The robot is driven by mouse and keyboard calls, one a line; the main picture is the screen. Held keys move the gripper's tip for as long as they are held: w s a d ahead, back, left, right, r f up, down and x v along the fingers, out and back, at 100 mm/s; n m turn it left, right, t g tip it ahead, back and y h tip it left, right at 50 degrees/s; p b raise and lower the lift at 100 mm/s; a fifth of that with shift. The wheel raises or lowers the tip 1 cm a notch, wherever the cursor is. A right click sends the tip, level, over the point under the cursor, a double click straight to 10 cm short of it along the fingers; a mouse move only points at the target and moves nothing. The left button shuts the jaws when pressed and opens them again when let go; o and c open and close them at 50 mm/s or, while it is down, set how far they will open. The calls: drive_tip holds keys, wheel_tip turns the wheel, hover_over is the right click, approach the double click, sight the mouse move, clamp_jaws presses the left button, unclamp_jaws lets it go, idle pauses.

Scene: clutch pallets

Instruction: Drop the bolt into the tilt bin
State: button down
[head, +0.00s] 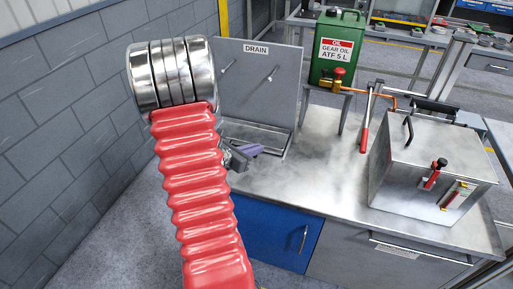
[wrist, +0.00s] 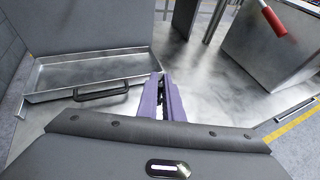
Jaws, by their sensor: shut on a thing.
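My gripper (head: 250,151) has purple fingers and is over the left part of the steel bench, in front of the DRAIN panel. In the wrist view the fingers (wrist: 172,98) are close together on a small thing, which I take to be the bolt; the fingers mostly hide it. A shallow metal tray (wrist: 50,84) with a dark handle (wrist: 101,92) lies just left of the fingers. It also shows behind my gripper in the head view (head: 278,141). I cannot tell for sure whether this tray is the tilt bin. My gripper is apart from the tray's floor.
A steel box (head: 430,150) with a handle and red-handled valves stands on the bench at right. A red-handled lever (head: 364,138) stands beside it. A green oil can (head: 337,50) is on a stand behind. The bench middle (head: 310,170) is clear.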

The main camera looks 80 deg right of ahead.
drive_tip(key=w+a+f+n+t+h, duration=0.1)
drive_tip(key=w+a+f+n+t, duration=0.1)
drive_tip(key=w+a, duration=0.65)
drive_tip(key=w+a+f+n+t, duration=0.25)
drive_tip(key=w+a, duration=0.25)
drive_tip(key=w, duration=0.7)
drive_tip(key=w+a+f+n+t+h, duration=0.1)
drive_tip(key=w+a+n+t, duration=0.15)
drive_tip(key=w+a, duration=0.55)
drive_tip(key=w+a+f+n+t+y, duration=0.1)
drive_tip(key=w+a, duration=0.3)
drive_tip(key=a, duration=0.7)
drive_tip(key=w+a+f+n+t+y, duration=0.1)
drive_tip(key=w+a+f+n+t, duration=0.1)
drive_tip(key=a, duration=0.9)
drive_tip(key=w+a+f+n+t+y, duration=0.1)
drive_tip(key=w+a+f+n+t, duration=0.1)
drive_tip(key=w+a, duration=0.4)
drive_tip(key=a+n+t, duration=0.1)
drive_tip(key=a+t, duration=0.1)
drive_tip(key=a, duration=0.3)
drive_tip(key=shift+w+a+f+t, duration=0.3)
drive_tip(key=shift+w+t, duration=0.05)
drive_tip(key=shift+t, duration=0.05)
drive_tip(key=shift+n, duration=0.3)
drive_tip(key=shift+w+a, duration=0.1)
drive_tip(key=shift+a, duration=0.2)
